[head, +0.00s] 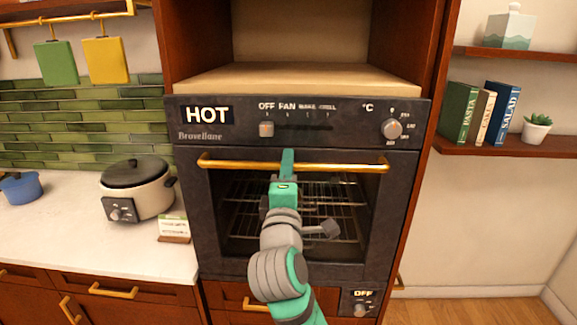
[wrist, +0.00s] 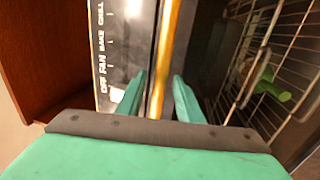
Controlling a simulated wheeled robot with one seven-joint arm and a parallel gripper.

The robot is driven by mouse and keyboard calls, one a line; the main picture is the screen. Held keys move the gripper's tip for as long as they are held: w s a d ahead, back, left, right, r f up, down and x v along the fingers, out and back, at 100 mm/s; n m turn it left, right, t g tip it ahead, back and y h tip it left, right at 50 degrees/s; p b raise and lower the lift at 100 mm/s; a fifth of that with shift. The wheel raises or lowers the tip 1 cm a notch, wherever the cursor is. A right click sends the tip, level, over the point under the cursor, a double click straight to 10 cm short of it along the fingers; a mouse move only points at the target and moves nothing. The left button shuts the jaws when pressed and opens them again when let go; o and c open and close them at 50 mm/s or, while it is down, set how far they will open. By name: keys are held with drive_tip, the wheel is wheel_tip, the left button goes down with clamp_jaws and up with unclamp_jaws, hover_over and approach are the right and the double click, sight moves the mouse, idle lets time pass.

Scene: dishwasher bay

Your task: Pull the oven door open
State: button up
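The dark oven door (head: 206,235) appears shut, with racks showing behind its glass. A brass-coloured bar handle (head: 232,163) runs across its top. My gripper (head: 287,156) is at the middle of the handle, in front of the door. In the wrist view my gripper (wrist: 160,78) has its two green fingers apart, one on each side of the handle (wrist: 173,28). Narrow gaps show between the bar and the fingers, so it is open around the bar. My arm hides part of the glass in the head view.
The control panel (head: 335,116) with a slider and knob lies just above the handle. A white counter (head: 85,240) with a slow cooker (head: 138,190) and a blue pot (head: 20,187) is at left. Shelves with books (head: 480,115) are at right. Wooden floor shows lower right.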

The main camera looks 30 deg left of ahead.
drive_tip(key=shift+w+a+r, duration=0.1)
drive_tip(key=shift+w+a, duration=0.2)
drive_tip(key=shift+w, duration=0.25)
clamp_jaws()
